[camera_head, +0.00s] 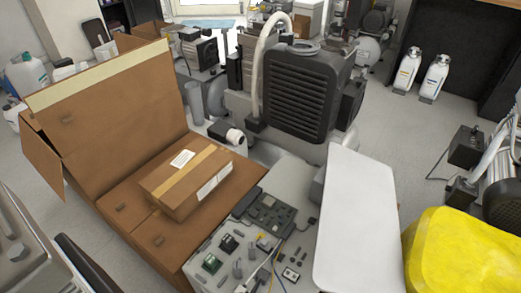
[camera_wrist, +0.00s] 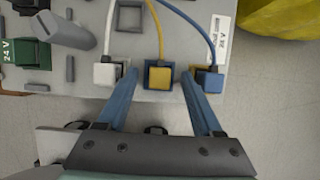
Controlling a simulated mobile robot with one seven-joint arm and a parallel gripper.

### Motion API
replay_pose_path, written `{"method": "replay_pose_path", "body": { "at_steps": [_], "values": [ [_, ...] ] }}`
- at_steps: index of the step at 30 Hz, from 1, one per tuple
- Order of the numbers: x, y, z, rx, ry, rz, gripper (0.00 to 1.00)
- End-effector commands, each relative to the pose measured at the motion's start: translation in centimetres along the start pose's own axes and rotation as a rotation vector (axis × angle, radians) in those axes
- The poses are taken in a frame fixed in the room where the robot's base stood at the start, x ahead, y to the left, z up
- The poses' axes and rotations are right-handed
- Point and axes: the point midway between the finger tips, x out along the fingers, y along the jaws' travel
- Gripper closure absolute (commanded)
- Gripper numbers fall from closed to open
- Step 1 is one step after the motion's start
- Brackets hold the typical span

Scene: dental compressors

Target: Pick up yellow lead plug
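The yellow lead plug (camera_wrist: 158,77) is a small square yellow block in a blue frame, with a yellow lead rising from it in the wrist view. It sits at the edge of a light grey panel (camera_wrist: 100,22). My gripper (camera_wrist: 159,77) is open, with its two blue fingers reaching to either side of the yellow plug. Narrow gaps show between plug and fingers; whether they touch it is hard to tell. A white plug (camera_wrist: 106,73) is just left of the left fingertip. A blue plug (camera_wrist: 209,78) is close against the right fingertip. My gripper cannot be made out in the head view.
A green 24 V connector (camera_wrist: 27,53) and grey posts stand left on the panel. In the head view, a cardboard box (camera_head: 187,182) lies beside the electronics, a black ribbed unit (camera_head: 300,92) stands behind, and a yellow object (camera_head: 462,250) is right.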

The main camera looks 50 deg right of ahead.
Motion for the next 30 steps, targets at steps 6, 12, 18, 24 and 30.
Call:
{"method": "replay_pose_path", "body": {
  "at_steps": [6,12,18,24,30],
  "values": [
    [0.0,0.0,0.0,0.0,0.0,0.0,0.7],
    [0.0,0.0,0.0,0.0,0.0,0.0,1.0],
    [0.0,0.0,0.0,0.0,0.0,0.0,1.0],
    [-0.9,0.0,0.3,0.0,-0.001,0.001,1.0],
    [-4.6,0.1,1.9,0.002,-0.002,0.003,1.0]
  ]
}}
